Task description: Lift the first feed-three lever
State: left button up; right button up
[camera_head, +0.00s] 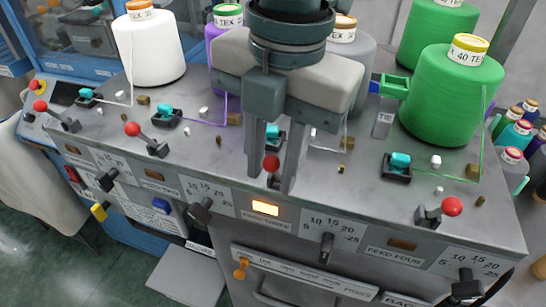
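The feed-three lever's red knob (271,163) shows between the fingertips of my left gripper (272,178), above the "FEED THREE" label (266,226) and its lit amber lamp (265,208). The gripper points down from the top middle, one finger on each side of the knob. It looks open, with narrow gaps beside the knob; contact is hard to judge. The lever's shaft and base are mostly hidden by the fingers. My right gripper is not in view.
Other red-knobbed levers stand at the left (132,129) and right (452,206). A white cone (148,48) and green cones (452,95) stand behind, with thin yarns running forward. Black selector knobs (327,246) line the sloped front panel.

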pick_arm(q)
jog(key=shift+f, duration=0.2)
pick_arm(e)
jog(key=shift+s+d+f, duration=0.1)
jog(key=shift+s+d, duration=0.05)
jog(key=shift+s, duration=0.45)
pick_arm(q)
grip_shut()
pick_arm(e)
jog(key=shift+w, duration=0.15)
pick_arm(q)
jog(key=shift+w+d+r+g+y, duration=0.15)
jog(key=shift+w+g+y, duration=0.2)
jog(key=shift+g, duration=0.55)
jog(key=shift+w+r+g, duration=0.1)
jog(key=shift+w+g, duration=0.05)
jog(key=shift+g, duration=0.15)
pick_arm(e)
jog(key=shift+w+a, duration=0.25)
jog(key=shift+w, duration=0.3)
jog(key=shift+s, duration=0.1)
pick_arm(q)
grip_release()
